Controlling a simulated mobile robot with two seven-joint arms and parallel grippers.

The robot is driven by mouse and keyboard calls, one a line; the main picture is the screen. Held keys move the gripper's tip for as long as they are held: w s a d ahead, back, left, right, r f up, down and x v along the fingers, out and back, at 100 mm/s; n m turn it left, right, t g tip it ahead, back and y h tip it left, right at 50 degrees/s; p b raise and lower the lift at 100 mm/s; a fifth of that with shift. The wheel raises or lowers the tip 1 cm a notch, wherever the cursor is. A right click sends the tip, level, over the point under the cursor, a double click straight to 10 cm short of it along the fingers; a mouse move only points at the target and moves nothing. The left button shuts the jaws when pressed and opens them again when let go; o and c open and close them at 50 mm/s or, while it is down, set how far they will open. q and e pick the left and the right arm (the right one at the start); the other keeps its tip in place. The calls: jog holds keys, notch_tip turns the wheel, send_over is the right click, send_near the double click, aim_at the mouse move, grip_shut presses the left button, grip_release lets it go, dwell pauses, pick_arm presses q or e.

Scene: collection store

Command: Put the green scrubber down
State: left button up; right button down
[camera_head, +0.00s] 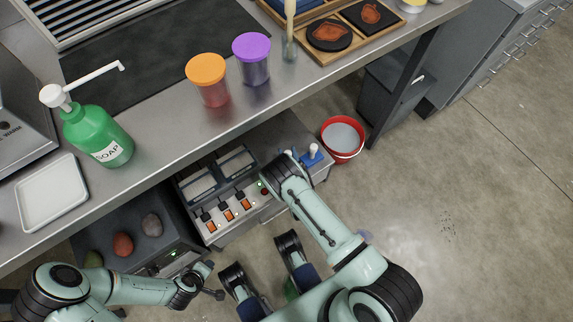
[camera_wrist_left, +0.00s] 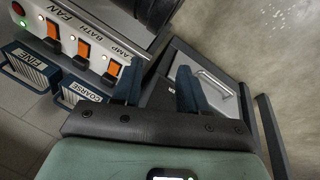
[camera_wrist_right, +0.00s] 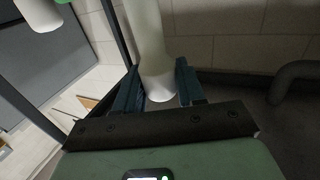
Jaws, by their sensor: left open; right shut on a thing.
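The far end of this handle is out of view. My left gripper (camera_head: 212,281) is at the lower left of the head view. In the left wrist view, the left gripper (camera_wrist_left: 160,82) is open and empty, near the switch panel.
A low cabinet (camera_head: 270,213) with orange switches stands under the steel table (camera_head: 160,140). A red bucket (camera_head: 343,139) stands on the floor. A soap bottle (camera_head: 98,137) and a white tray (camera_head: 51,193) are on the table.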

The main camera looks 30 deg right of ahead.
notch_tip(320, 180, down, 3)
jog(key=shift+b, duration=0.4)
notch_tip(320, 180, down, 4)
jog(key=shift+f+b, duration=0.15)
jog(key=shift+b, duration=0.75)
pick_arm(q)
jog(key=s+a+f+g, duration=0.1)
jog(key=s+f+g, duration=0.1)
jog(key=s+f, duration=0.3)
jog(key=shift+s+f, duration=0.15)
jog(key=shift+s, duration=0.1)
pick_arm(e)
jog(key=shift+f, duration=0.1)
jog(key=shift+f, duration=0.2)
jog(key=c, duration=0.7)
grip_release()
pick_arm(q)
jog(key=shift+s+f, duration=0.15)
jog(key=shift+s, duration=0.05)
